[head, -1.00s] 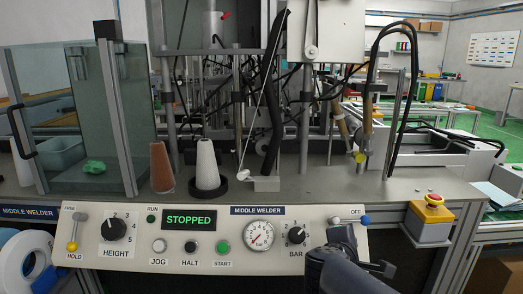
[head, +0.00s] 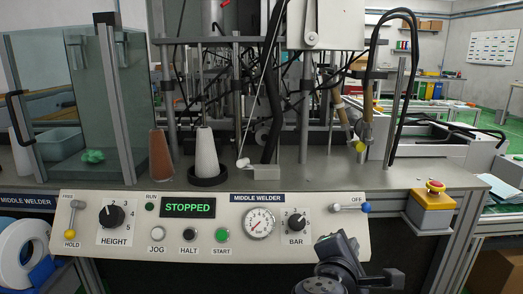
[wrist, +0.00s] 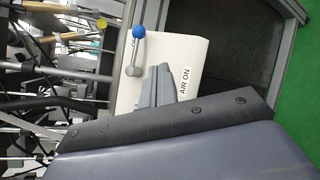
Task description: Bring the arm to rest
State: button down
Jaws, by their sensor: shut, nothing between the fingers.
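My gripper (head: 340,243) is at the lower right of the control panel (head: 110,255) in the head view, in front of the panel's right end. In the wrist view its grey fingers (wrist: 156,88) are together, with nothing between them. The air lever (head: 350,207), with a blue knob, lies sideways under the OFF label. It also shows in the wrist view (wrist: 138,50), apart from the fingertips. The AIR ON label (wrist: 185,80) is visible there; my arm hides it in the head view. The display (head: 187,207) reads STOPPED.
A red emergency button (head: 435,187) on a yellow box is right of the panel. A glass guard (head: 125,110) stands at the left, with an orange cone (head: 160,155) and a white cone (head: 205,155) beside it. White rolls (head: 25,255) are at lower left.

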jog(key=shift+b+x, duration=0.9)
jog(key=shift+x, duration=1.45)
jog(key=shift+s+d+f, duration=0.1)
jog(key=shift+s, duration=0.05)
